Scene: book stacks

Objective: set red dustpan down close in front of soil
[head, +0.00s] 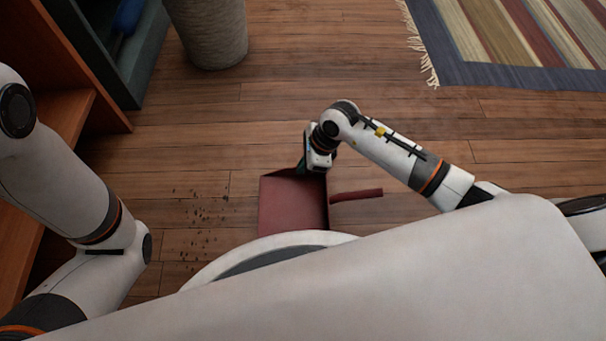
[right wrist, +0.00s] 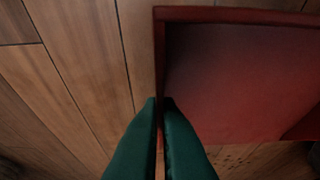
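The red dustpan (head: 292,207) is in front of my base in the head view, with its handle (head: 356,195) pointing right. The soil (head: 198,215) is a scatter of dark specks on the floor, a short way left of the pan. My right gripper (head: 315,168) is at the pan's far edge. In the right wrist view its green fingers (right wrist: 160,104) are close together on the wall of the dustpan (right wrist: 240,80). Some specks of soil (right wrist: 235,158) show below the pan there. I cannot tell whether the pan touches the floor. My left gripper is out of view.
A wooden shelf unit (head: 65,120) stands at the left, with a dark teal cabinet (head: 128,60) behind it. A round grey planter (head: 210,35) stands at the back. A striped rug (head: 520,45) lies at the back right. The wooden floor between is clear.

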